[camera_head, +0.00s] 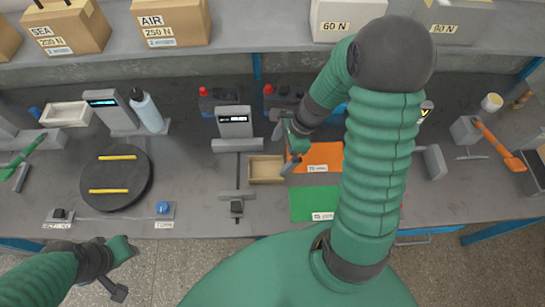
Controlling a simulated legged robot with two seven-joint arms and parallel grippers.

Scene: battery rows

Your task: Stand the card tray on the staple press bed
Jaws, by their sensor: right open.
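A small tan open tray (266,169), which looks like the card tray, lies on the bench just right of a grey rail. My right gripper (289,158) is open at the tray's right end; I cannot tell whether it touches it. I cannot tell for sure which fixture is the staple press. A grey stand with an orange lever (497,145) is at the right, and a green lever (27,157) is at the far left. My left gripper (122,268) is low at the left, off the bench's front edge, with its jaws unclear.
An orange mat (318,158) and a green mat (314,204) lie right of the tray. A grey display unit (234,122) stands behind it. A dark round plate (116,178), a white tray (66,114) and a bottle (146,110) are at left. Boxes (172,22) line the shelf.

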